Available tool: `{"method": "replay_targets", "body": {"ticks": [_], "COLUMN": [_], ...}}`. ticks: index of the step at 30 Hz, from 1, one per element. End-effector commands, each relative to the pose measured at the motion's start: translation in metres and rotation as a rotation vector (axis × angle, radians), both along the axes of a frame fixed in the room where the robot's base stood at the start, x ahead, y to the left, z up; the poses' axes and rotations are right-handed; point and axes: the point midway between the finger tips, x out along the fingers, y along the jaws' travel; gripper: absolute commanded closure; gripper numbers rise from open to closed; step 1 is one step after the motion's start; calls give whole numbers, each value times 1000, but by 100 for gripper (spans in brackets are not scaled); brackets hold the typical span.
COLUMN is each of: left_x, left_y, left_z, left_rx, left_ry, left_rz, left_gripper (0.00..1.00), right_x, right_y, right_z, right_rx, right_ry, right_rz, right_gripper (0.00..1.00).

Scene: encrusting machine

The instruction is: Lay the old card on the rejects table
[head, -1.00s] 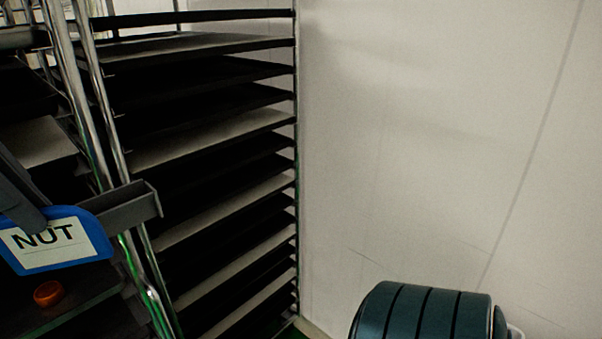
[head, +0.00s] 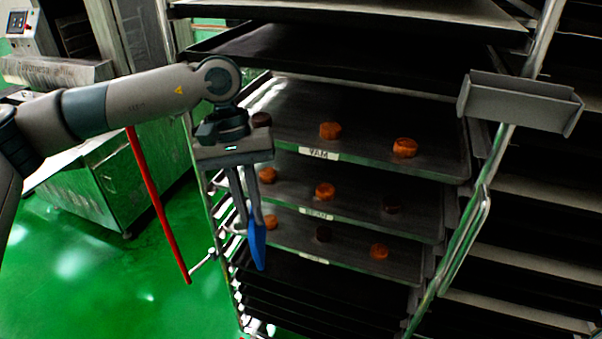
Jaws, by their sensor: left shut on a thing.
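My left gripper (head: 250,222) reaches in from the left and points down in front of the rack's left side. It is shut on a blue card (head: 258,246), which hangs below the fingers and shows nearly edge-on, so its face cannot be read. The card appears clear of the trays, though the gap is hard to judge. No rejects table can be made out. My right gripper is not in view.
A rack (head: 475,235) holds trays with orange and dark round pieces; some trays have labels. An empty grey holder (head: 520,103) sits on its right post. A red bar (head: 157,205) slants left of the gripper. A machine (head: 120,180) stands behind; green floor (head: 90,270) is open at lower left.

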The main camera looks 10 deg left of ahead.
Motion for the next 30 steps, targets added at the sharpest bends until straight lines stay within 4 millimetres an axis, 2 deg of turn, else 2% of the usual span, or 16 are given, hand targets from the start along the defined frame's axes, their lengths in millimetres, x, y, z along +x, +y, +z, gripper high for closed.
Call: {"method": "replay_targets", "body": {"ticks": [1, 3, 9, 23, 30], "left_x": [-5, -10, -20, -21, -21], "left_y": [13, 27, 50, 54, 54], "left_z": [-19, -35, -60, -63, -55], "left_rx": [1, 0, -1, 0, -1], "left_ry": [3, 2, -1, -2, -2], "left_rz": [-25, -62, -126, -137, -137], "left_gripper": [100, 100, 100, 100, 100], "right_x": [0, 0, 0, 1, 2], "right_y": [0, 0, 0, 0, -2], "right_z": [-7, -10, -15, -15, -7], "right_rx": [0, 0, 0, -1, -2], "right_ry": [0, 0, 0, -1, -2], "right_rz": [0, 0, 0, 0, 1], "right_gripper": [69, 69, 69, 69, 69]}}
